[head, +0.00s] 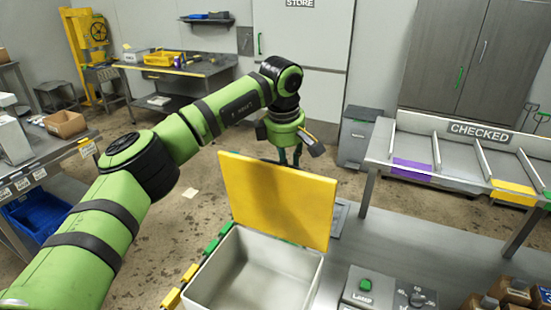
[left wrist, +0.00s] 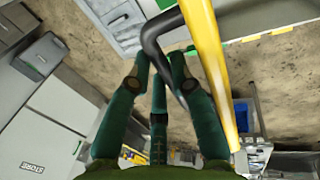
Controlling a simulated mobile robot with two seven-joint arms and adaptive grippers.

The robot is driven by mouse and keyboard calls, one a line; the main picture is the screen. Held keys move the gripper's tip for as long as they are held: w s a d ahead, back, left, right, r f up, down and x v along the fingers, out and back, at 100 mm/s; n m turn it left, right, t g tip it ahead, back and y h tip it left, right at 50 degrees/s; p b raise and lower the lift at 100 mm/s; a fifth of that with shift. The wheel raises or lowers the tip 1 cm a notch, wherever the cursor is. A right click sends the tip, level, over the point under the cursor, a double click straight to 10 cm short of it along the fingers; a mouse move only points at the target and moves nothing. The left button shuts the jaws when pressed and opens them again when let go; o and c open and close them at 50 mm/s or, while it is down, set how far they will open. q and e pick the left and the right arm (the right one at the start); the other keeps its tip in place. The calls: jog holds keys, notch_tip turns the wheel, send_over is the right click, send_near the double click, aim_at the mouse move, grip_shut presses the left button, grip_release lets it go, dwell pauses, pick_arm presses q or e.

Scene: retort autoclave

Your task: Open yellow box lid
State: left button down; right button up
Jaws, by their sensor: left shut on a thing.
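The yellow lid (head: 277,200) stands raised, near upright, at the far rim of the pale grey box (head: 225,275). The box is open towards me, and its inside looks empty. My left gripper (head: 289,155) is behind the top of the lid, and its fingertips are hidden there in the head view. In the left wrist view, my left gripper (left wrist: 161,68) has its dark green fingers closed around a black bar handle (left wrist: 151,45) on the lid. The yellow lid shows there edge-on (left wrist: 208,65). My right gripper is in neither view.
The box stands on a steel bench (head: 400,240). A control panel with a green button (head: 365,286) is right of the box. A tray rack marked CHECKED (head: 480,132) stands at the right. Brown bottles (head: 510,292) are at the lower right.

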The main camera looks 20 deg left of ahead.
pick_arm(q)
jog(key=shift+w+d+f+p, duration=0.2)
jog(key=shift+w+f+p, duration=0.45)
jog(key=shift+w+f, duration=0.3)
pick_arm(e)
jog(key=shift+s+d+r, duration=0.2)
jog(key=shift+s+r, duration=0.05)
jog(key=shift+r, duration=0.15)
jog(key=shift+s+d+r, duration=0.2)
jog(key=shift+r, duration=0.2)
pick_arm(q)
jog(key=c, duration=1.1)
grip_release()
jog(key=shift+w, duration=0.5)
jog(key=v, duration=1.2)
jog(key=shift+w, duration=0.2)
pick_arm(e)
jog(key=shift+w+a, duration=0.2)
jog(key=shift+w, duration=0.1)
